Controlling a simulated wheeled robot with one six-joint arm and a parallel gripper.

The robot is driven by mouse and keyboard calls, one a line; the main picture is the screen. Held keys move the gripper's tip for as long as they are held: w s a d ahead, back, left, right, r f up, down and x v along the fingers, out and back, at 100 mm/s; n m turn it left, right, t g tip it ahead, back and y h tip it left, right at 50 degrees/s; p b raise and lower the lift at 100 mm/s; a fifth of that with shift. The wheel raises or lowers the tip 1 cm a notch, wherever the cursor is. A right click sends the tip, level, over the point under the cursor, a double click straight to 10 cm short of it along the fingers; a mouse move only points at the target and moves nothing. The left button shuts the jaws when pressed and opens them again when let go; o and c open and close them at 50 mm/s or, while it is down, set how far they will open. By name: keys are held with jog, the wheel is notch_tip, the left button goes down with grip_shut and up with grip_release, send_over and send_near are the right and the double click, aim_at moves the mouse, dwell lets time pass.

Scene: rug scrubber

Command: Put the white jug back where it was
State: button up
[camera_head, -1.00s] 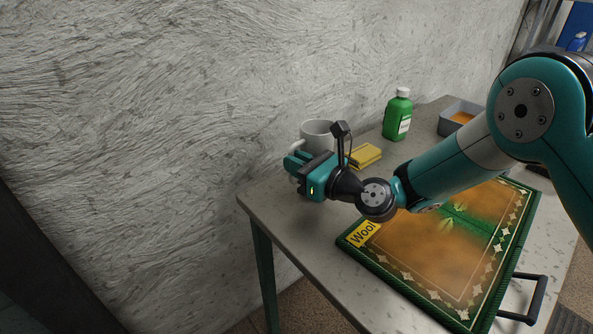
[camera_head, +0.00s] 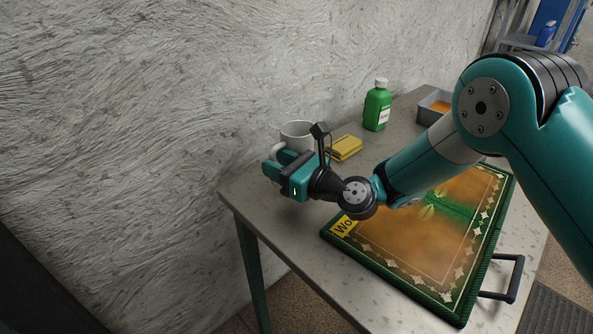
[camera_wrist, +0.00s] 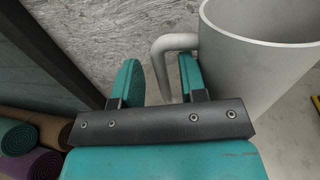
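The white jug (camera_head: 298,131) stands upright at the table's far left corner, by the wall, in the head view. Its lower part is hidden behind my gripper (camera_head: 280,164). In the wrist view the jug (camera_wrist: 265,65) fills the upper right, with its handle (camera_wrist: 173,43) pointing left. The two fingers of my gripper (camera_wrist: 158,80) are apart, and the handle shows between them with gaps visible. I cannot tell whether either finger touches it. The jug's base is not clearly visible.
A yellow sponge (camera_head: 345,148), a green bottle (camera_head: 377,107) and a grey tray (camera_head: 424,115) line the table's wall side. Rolled rugs (camera_wrist: 30,130) lie lower left in the wrist view.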

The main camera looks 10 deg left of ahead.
jog(key=shift+b+v, duration=2.6)
jog(key=shift+v, duration=3.3)
jog(key=s+d+r+n+g+h, duration=0.1)
jog(key=s+r+n+g+h, duration=0.15)
jog(key=s+n, duration=0.4)
jog(key=s+d+r+n+g+h, duration=0.1)
jog(key=s+d+r+n+g, duration=0.2)
jog(key=n, duration=0.6)
jog(key=s+d+n+g+h, duration=0.1)
jog(key=s+d+n+h, duration=0.8)
jog(key=s+d+n, duration=0.3)
jog(key=d+n, duration=0.2)
jog(key=d, duration=0.1)
jog(key=shift+s+d+r, duration=0.2)
jog(key=shift+s+d, duration=0.05)
jog(key=shift+d, duration=0.15)
jog(key=shift+r+g, duration=0.1)
jog(key=shift+g, duration=0.15)
notch_tip(320, 180, up, 7)
jog(key=p, duration=0.7)
